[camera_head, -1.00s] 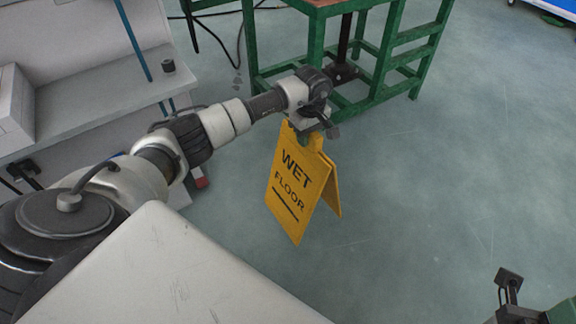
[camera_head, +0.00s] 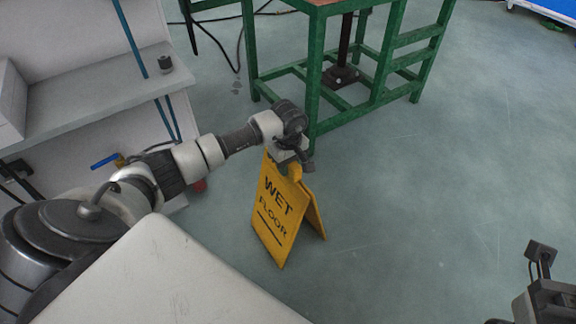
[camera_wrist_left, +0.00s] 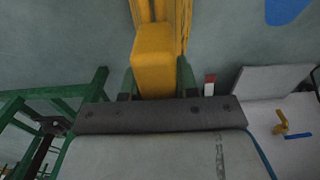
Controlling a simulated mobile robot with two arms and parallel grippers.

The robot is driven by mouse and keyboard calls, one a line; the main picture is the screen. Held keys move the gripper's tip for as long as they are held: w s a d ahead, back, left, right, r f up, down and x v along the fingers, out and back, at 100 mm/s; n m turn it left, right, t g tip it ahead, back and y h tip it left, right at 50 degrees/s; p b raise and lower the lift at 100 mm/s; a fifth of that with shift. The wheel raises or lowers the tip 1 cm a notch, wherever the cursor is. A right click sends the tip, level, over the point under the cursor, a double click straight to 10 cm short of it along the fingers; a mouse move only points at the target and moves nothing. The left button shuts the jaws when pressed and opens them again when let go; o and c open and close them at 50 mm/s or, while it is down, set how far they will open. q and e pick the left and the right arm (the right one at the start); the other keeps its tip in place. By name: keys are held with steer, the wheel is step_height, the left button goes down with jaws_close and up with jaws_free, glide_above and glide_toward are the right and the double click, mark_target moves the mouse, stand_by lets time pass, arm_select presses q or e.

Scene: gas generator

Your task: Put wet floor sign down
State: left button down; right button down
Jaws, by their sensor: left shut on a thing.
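The yellow wet floor sign (camera_head: 272,212) stands upright in a folded A shape over the green-grey floor, its lettered panel toward me. I cannot tell whether its feet touch the floor. My left gripper (camera_head: 294,166) is shut on the sign's top handle. In the left wrist view, the fingers of my left gripper (camera_wrist_left: 157,80) lie on both sides of the yellow handle (camera_wrist_left: 155,45). My right gripper (camera_head: 541,262) shows only partly at the lower right, away from the sign; its opening is unclear.
A green-framed table (camera_head: 312,75) stands behind the sign. A grey shelf unit (camera_head: 90,100) is at the left. A loose black cable (camera_head: 238,50) runs near the table. Open floor (camera_head: 430,190) lies to the right of the sign.

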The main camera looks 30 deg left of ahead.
arm_select(q)
steer(key=shift+f, duration=0.2)
steer(key=c, duration=0.8)
jaws_free()
steer(key=shift+c, duration=0.2)
steer(key=shift+r, duration=0.1)
